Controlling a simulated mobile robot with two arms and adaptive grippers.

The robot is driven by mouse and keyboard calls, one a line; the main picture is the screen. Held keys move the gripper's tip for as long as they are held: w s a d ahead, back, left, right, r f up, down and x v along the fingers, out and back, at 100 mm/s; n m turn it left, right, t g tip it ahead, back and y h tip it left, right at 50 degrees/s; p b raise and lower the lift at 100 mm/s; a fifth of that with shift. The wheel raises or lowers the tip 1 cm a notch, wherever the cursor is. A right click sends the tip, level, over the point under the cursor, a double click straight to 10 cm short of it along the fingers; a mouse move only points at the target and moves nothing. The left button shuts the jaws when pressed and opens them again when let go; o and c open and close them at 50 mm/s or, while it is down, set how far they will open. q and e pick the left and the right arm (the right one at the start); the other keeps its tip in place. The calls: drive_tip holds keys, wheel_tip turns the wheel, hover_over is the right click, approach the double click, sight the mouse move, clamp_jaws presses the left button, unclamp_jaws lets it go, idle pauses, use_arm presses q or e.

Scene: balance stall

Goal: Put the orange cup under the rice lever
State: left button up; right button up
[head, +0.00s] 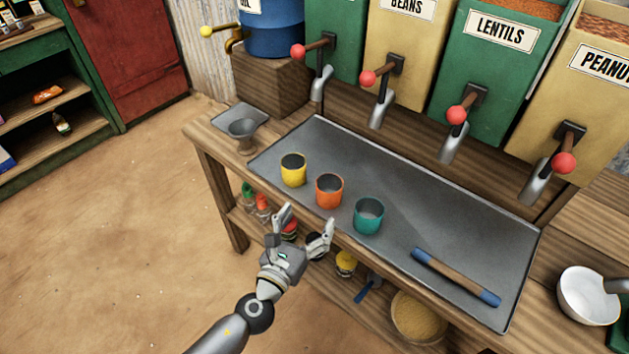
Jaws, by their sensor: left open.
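The orange cup (329,191) stands upright on the grey metal tray (430,225), between a yellow cup (293,170) and a teal cup (368,216). My left gripper (306,222) is open and empty, just in front of the table's front edge and short of the orange cup. No rice label shows. The leftmost green bin (335,40) has its label out of view; its lever (310,48) has a red knob with a metal spout (321,83) below. My right gripper is not in view.
Other bins read beans (405,50), lentils (485,80) and peanuts (580,110), each with a red-knobbed lever. A blue-handled bar (455,277) lies on the tray's right part.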

sight(324, 193)
use_arm(q)
drive_tip(key=x, duration=0.2)
drive_tip(key=r+x, duration=0.1)
drive_tip(key=x, duration=0.2)
drive_tip(key=shift+d, duration=0.15)
drive_tip(key=x, duration=0.5)
drive_tip(key=shift+w+d, duration=0.2)
drive_tip(key=shift+w, duration=0.1)
drive_tip(key=shift+c, duration=0.5)
drive_tip(key=c, duration=1.1)
drive_tip(key=shift+r, duration=0.1)
